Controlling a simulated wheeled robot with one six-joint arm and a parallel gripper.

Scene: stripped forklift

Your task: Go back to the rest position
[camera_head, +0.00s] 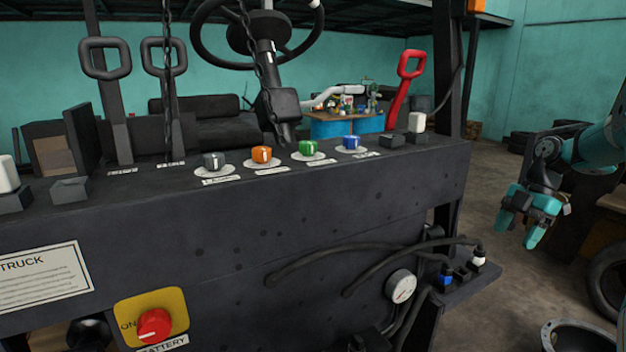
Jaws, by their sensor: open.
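My gripper (522,228) is at the right of the head view, with teal fingers pointing down. Its two fingertips are apart and nothing is between them. It hangs in free air to the right of the dark forklift panel (230,225), touching nothing. My teal arm comes in from the right edge above it. The panel's top carries a row of knobs: grey (213,162), orange (262,155), green (308,148) and blue (352,143).
A red lever (402,82) and two black levers (106,95) stand behind the panel. A shelf with hoses and plugs (470,268) juts out left of my gripper. A red battery knob (154,326) is low on the front. A tyre (606,280) lies at the right.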

